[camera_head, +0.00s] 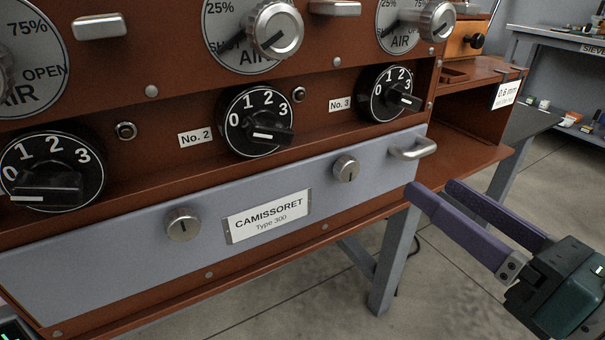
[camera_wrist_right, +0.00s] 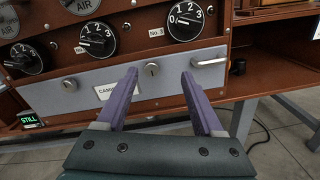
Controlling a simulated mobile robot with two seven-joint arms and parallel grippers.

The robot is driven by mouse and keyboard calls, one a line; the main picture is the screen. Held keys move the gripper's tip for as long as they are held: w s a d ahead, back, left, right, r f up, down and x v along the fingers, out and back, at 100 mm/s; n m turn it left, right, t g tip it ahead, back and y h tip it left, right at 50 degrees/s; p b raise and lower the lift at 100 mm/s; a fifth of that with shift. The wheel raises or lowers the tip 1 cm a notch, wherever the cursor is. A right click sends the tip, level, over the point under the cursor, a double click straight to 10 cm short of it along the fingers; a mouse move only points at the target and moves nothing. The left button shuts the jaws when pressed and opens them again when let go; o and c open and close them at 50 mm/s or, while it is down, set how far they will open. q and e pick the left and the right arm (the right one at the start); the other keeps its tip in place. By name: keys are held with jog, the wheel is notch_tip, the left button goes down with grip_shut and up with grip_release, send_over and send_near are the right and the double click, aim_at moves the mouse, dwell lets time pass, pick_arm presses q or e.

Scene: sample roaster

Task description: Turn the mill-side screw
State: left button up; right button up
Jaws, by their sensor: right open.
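The grey panel (camera_head: 110,251) carries two round metal screws with dark slots. The left screw (camera_head: 183,224) is left of the CAMISSORET plate (camera_head: 268,216); the right screw (camera_head: 346,168) is right of it. Both slots look near upright. My right gripper (camera_head: 432,187) is open and empty, right of the right screw and below the bar handle (camera_head: 412,149). Its two purple fingers point at the panel. In the right wrist view, the right screw (camera_wrist_right: 151,69) shows between the fingertips, apart from them. My left gripper is out of view.
Black dials (camera_head: 255,121) and metal air knobs (camera_head: 276,29) sit above the panel. A shelf with a 0.6 mm label (camera_head: 507,92) stands at the right. A table leg (camera_head: 394,262) is below. A small STILL display (camera_wrist_right: 29,119) is at the lower left.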

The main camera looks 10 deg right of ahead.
aim_at(351, 173)
jog(key=w+a+f, duration=0.1)
jog(key=w, duration=0.2)
jog(key=w+a+f+n+y, duration=0.1)
jog(key=w+a, duration=0.1)
jog(key=w, duration=0.1)
jog(key=w+a+f+n+b, duration=0.1)
jog(key=w+a, duration=0.1)
jog(key=w, duration=0.1)
jog(key=shift+w+a+f+g, duration=0.15)
jog(key=shift+a+f+g, duration=0.05)
jog(key=shift+g, duration=0.1)
grip_shut()
dwell(0.4)
